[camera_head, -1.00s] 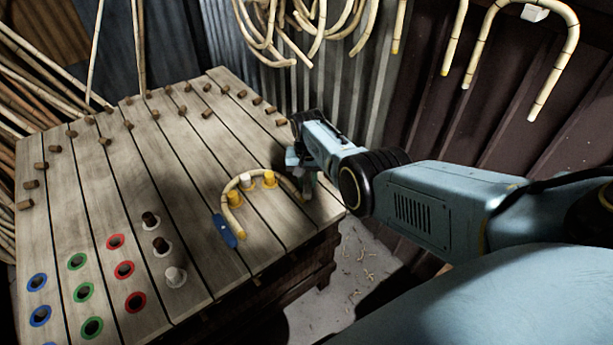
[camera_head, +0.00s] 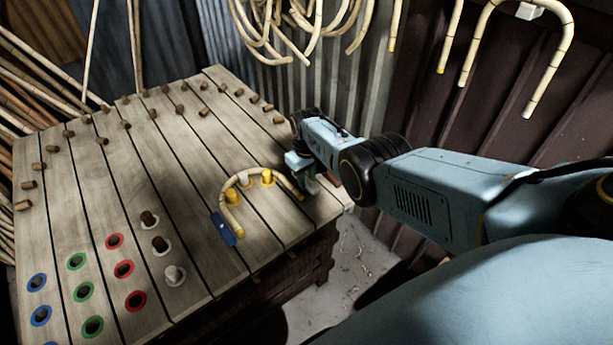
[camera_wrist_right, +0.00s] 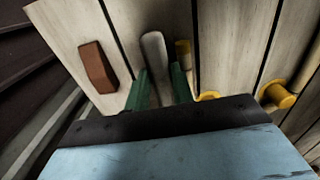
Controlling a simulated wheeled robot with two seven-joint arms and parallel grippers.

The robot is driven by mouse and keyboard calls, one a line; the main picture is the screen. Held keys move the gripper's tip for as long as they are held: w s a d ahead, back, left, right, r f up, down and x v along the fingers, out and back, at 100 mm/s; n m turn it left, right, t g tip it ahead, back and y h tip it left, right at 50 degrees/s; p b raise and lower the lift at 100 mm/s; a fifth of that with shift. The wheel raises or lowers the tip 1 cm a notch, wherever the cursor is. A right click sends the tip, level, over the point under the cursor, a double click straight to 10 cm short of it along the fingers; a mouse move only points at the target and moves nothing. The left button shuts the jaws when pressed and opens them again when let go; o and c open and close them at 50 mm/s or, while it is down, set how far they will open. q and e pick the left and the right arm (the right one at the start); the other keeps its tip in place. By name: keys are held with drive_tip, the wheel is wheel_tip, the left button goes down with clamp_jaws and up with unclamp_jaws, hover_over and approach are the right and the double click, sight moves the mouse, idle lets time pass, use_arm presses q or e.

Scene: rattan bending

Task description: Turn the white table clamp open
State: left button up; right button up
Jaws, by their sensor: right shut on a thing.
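The white table clamp (camera_wrist_right: 154,58) shows in the right wrist view as a rounded pale bar on the plank table. My right gripper (camera_wrist_right: 158,92) has its two green fingers on either side of the bar, shut on it. In the head view this gripper (camera_head: 306,183) is low over the table's right edge, by the right end of a bent rattan piece (camera_head: 232,190), and hides the clamp there. My left gripper is not in view.
Yellow pegs (camera_head: 266,177) stand by the bent rattan, and a blue clamp (camera_head: 223,229) sits at its near end. A brown block (camera_wrist_right: 97,67) lies left of the clamp in the wrist view. Several wooden pegs and coloured rings cover the table's left part.

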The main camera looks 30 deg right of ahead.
sight(307, 180)
idle(0.5)
drive_tip(key=o, duration=1)
drive_tip(key=shift+r, duration=0.1)
drive_tip(key=shift+r+p, duration=0.3)
drive_tip(key=shift+p, duration=0.05)
wheel_tip(307, 180, up, 12)
drive_tip(key=p, duration=0.5)
drive_tip(key=shift+r+p, duration=0.25)
drive_tip(key=shift+p, duration=0.15)
drive_tip(key=shift+s, duration=0.1)
